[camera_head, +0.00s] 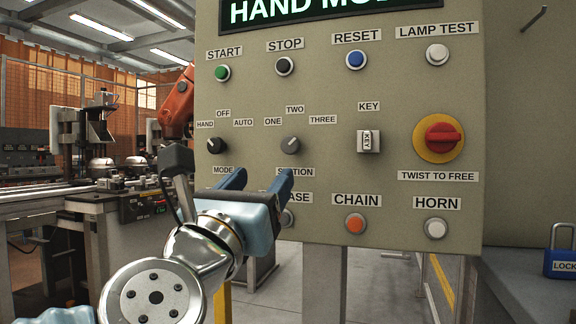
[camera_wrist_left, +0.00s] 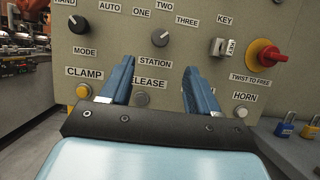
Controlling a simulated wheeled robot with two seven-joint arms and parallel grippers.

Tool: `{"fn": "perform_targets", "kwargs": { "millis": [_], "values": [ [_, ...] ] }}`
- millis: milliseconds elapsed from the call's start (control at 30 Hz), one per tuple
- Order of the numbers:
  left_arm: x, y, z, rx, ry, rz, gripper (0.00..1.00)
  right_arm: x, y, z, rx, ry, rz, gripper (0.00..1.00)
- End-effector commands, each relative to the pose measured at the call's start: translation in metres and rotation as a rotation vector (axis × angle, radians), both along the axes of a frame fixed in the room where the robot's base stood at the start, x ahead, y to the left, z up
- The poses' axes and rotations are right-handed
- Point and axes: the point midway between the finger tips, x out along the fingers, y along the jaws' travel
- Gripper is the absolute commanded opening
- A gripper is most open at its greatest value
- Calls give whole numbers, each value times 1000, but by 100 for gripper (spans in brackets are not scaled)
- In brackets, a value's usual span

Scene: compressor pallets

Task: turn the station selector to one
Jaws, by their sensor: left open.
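The station selector (camera_head: 290,145) is a dark round knob on the grey panel, with the labels ONE, TWO and THREE around its top. It also shows in the left wrist view (camera_wrist_left: 160,37), above the STATION label. Its pale mark appears to point up and right, towards THREE. My left gripper (camera_head: 258,180) is open and empty, its two blue fingers apart, below and slightly left of the selector in the head view. In the left wrist view the fingers (camera_wrist_left: 157,75) stand either side of the STATION label, below the knob and not touching it. My right gripper is out of view.
The mode selector (camera_head: 215,146) is left of the station selector, and the key switch (camera_head: 368,141) is right. A red twist knob (camera_head: 443,138) stands out farther right. Push buttons line the rows above and below. A blue padlock (camera_head: 559,262) is at the right.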

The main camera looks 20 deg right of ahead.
Motion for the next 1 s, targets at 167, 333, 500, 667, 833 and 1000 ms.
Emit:
{"fn": "perform_targets", "kwargs": {
  "millis": [167,333,500,667,833,1000],
  "values": [
    [29,-20,15,3,5,0,61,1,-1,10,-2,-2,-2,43],
    [60,-41,30,2,6,1,61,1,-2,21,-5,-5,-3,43],
    [84,-57,42,2,7,-1,61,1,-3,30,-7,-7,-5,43],
    [96,-65,46,2,7,-1,61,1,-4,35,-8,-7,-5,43],
    [99,-67,47,1,8,-2,61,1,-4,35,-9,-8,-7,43],
    [99,-67,46,1,8,-2,61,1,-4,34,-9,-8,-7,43]
  ]
}}
